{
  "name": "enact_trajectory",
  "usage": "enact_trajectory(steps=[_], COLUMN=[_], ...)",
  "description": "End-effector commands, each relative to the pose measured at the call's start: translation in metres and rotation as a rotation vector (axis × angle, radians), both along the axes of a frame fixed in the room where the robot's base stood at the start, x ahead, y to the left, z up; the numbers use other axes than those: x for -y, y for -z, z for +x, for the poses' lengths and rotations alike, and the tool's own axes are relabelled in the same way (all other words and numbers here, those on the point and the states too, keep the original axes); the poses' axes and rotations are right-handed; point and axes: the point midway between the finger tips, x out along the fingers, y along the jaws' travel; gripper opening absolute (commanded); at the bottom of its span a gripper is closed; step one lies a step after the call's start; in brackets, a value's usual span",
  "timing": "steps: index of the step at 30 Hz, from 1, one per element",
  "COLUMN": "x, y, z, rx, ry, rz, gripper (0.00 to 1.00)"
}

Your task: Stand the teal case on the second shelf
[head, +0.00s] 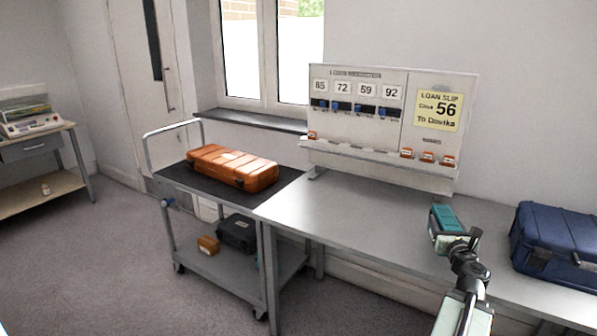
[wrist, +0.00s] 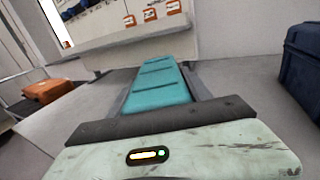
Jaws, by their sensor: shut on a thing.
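The teal case (head: 446,218) is small and box-shaped, held by my gripper (head: 441,237) above the right part of the grey bench. In the wrist view the teal case (wrist: 160,86) shows between the jaws of my gripper (wrist: 155,95), its ribbed face toward the camera. The jaws are shut on it. The cart (head: 188,180) at the left has a dark top and a lower shelf (head: 215,266). I cannot tell which shelf is the second one. The bench (head: 345,212) joins the cart's right side.
An orange case (head: 233,168) lies on the cart's top. A dark case (head: 237,232) and a small orange box (head: 208,244) sit on its lower shelf. A navy case (head: 556,240) stands on the bench at right. A panel board (head: 385,125) stands at the bench's back.

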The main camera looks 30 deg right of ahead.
Motion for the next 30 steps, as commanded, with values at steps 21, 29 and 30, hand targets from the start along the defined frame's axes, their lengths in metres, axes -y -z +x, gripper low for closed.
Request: enact_trajectory(steps=[21,29,30], x=[0.003,0.003,0.003], y=[-0.175,-0.173,-0.173], z=[-0.005,-0.005,-0.005], rx=[0.001,0.001,0.001], ry=[0.008,0.008,0.008], rz=[0.001,0.001,0.001], gripper=[0.0,0.0,0.0])
